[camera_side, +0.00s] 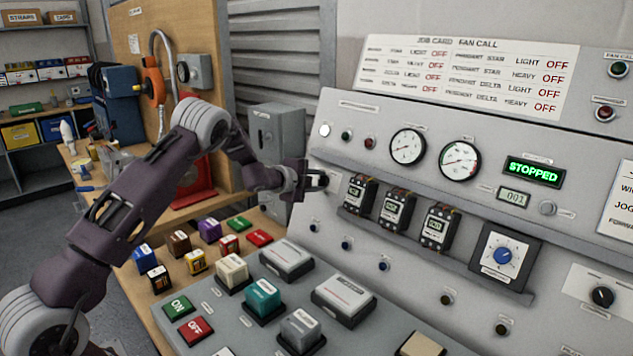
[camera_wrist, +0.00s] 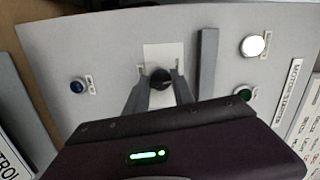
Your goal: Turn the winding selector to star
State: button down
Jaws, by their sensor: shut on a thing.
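A small black selector knob (camera_wrist: 160,78) sits on a white plate on the grey panel in the wrist view. Its labels are too small to read, so I cannot confirm from them that it is the winding selector. My gripper (camera_wrist: 160,88) is shut on this knob, with one finger on each side. In the side view my gripper (camera_side: 316,181) is against the left part of the sloped panel, left of the black contactor blocks. There the gripper hides most of the knob. The setting that the knob points to cannot be made out.
A blue dial knob (camera_side: 503,255) and another black knob (camera_side: 602,297) are farther right on the panel. Contactor blocks (camera_side: 395,209) stand close right of my gripper. A grey bar (camera_wrist: 207,75) and a white lamp (camera_wrist: 253,46) are beside the knob. The display (camera_side: 533,172) reads STOPPED.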

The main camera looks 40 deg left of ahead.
jog(key=n, duration=0.5)
jog(key=shift+n, duration=0.3)
dwell(0.4)
jog(key=c, duration=1.1)
grip_release()
jog(key=shift+n, duration=0.3)
jog(key=v, duration=0.7)
jog(key=shift+r, duration=0.15)
